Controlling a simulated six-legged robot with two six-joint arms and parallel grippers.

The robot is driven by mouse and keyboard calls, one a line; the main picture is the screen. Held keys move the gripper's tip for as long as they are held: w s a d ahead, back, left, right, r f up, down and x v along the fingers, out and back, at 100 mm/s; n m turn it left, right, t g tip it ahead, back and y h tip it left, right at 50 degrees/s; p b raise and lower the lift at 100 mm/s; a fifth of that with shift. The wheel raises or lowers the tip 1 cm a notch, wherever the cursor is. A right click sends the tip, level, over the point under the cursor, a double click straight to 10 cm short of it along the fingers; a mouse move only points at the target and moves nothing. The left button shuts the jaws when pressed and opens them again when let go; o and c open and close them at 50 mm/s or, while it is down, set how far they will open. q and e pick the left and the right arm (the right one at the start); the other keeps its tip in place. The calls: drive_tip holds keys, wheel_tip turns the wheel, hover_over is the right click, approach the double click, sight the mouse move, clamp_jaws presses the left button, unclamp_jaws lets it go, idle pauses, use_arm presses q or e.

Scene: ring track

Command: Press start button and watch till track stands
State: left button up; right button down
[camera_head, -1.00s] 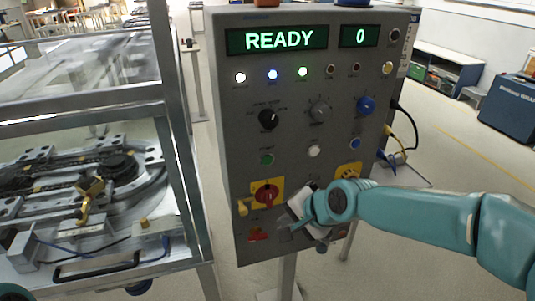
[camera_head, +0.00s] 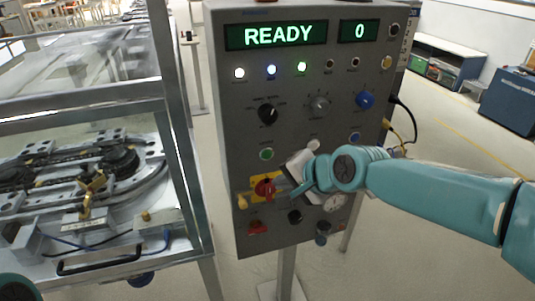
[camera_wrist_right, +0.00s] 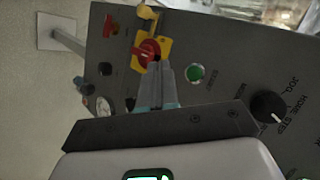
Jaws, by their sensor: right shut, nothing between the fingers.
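The green start button (camera_head: 266,154) is on the grey control panel, above the red rotary switch. In the right wrist view the green button (camera_wrist_right: 195,72) sits beside the fingertips, next to the word START. My right gripper (camera_head: 281,192) is shut and empty, in front of the panel below and right of the button. Its fingertips (camera_wrist_right: 163,68) appear close to the red switch; I cannot tell whether they touch it. The display (camera_head: 278,36) reads READY, with 0 beside it. The ring track (camera_head: 85,180) lies inside the framed enclosure at left. My left gripper is not in view.
The red rotary switch (camera_head: 264,187) on its yellow plate is just beside the fingertips. A black knob (camera_head: 268,114) and a white button (camera_head: 313,145) are nearby. The enclosure's metal post (camera_head: 180,120) stands left of the panel.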

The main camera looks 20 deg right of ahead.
sight(267, 154)
drive_tip(key=w+p, duration=0.1)
drive_tip(key=w, duration=0.5)
drive_tip(key=shift+w+a, duration=0.1)
drive_tip(key=shift+w, duration=0.25)
drive_tip(key=shift+s, duration=0.1)
drive_tip(key=shift+p, duration=0.35)
idle(1.3)
drive_tip(key=shift+w+f, duration=0.1)
drive_tip(key=shift+w, duration=0.4)
